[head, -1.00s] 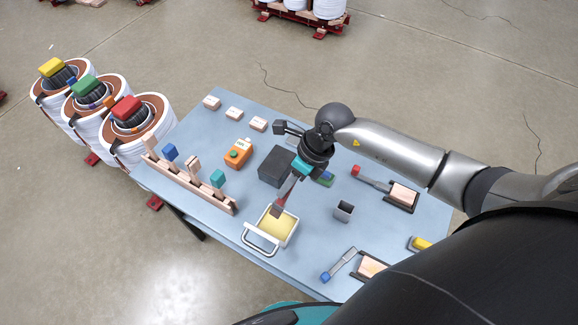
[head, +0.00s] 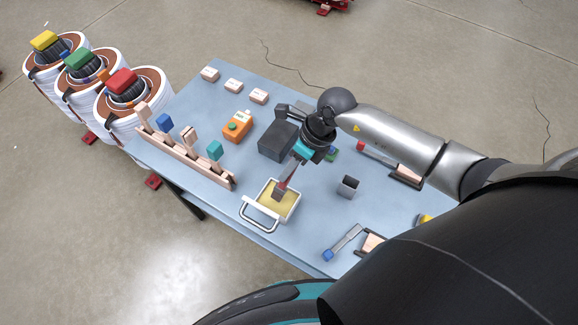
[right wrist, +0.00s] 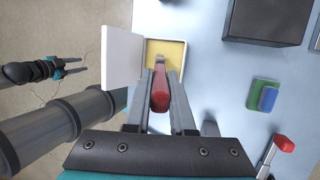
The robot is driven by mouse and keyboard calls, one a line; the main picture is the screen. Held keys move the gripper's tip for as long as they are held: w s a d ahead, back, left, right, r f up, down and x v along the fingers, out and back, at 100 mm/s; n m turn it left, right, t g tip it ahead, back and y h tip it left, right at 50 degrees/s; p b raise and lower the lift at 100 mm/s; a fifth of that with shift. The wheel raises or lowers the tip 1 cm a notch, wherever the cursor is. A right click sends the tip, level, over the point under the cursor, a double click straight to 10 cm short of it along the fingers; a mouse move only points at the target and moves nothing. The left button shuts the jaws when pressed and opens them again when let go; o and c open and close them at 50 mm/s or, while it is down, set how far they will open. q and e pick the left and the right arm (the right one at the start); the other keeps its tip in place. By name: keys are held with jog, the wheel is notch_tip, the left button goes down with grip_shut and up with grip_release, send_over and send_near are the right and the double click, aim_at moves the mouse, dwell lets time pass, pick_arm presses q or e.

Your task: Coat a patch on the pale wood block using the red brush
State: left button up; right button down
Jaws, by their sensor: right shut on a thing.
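My right gripper (head: 297,163) is shut on the red brush (right wrist: 160,95), whose handle lies between its fingers in the right wrist view. The brush points down, its head inside the white tray with a yellow bottom (head: 295,205). Whether the bristles touch the yellow is hard to tell. Several pale wood blocks are on the table; which one the task means is unclear. One pale block (head: 371,243) lies at the front right, another (head: 407,175) at the right.
A dark grey box (head: 277,141) and an orange block (head: 237,126) stand behind the tray. A wooden rack (head: 190,160) runs along the left. A small open grey cup (head: 348,187) stands right of the tray. Red-ended (head: 361,146) and blue-ended tools (head: 328,255) lie to the right.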

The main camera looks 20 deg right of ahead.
jog(key=shift+f+b, duration=0.45)
jog(key=shift+f, duration=0.15)
dwell(1.7)
jog(key=shift+r+p, duration=3.1)
jog(key=shift+r, duration=0.5)
